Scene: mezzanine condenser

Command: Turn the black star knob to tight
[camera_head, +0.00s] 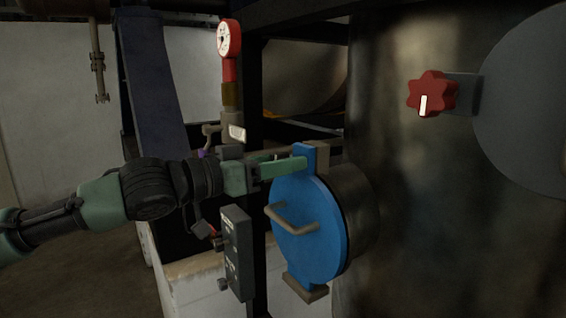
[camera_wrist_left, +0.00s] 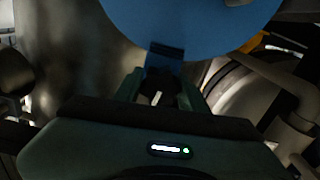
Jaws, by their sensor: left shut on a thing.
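The black star knob (camera_wrist_left: 160,88) shows in the left wrist view, dark and with a white mark, at the blue tab on the rim of the round blue door (camera_head: 305,235). My left gripper (camera_head: 283,163) reaches in from the left at the top of this door. Its green fingers are shut on the black knob, one on each side, as the wrist view (camera_wrist_left: 160,90) shows. In the head view the fingers hide most or all of the knob. My right gripper is in neither view.
A red star knob (camera_head: 432,94) with a white mark sits on the tank to the right. The blue door has a tan handle (camera_head: 292,219). A red gauge (camera_head: 229,40) stands above my left wrist. A grey box (camera_head: 237,252) hangs below it.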

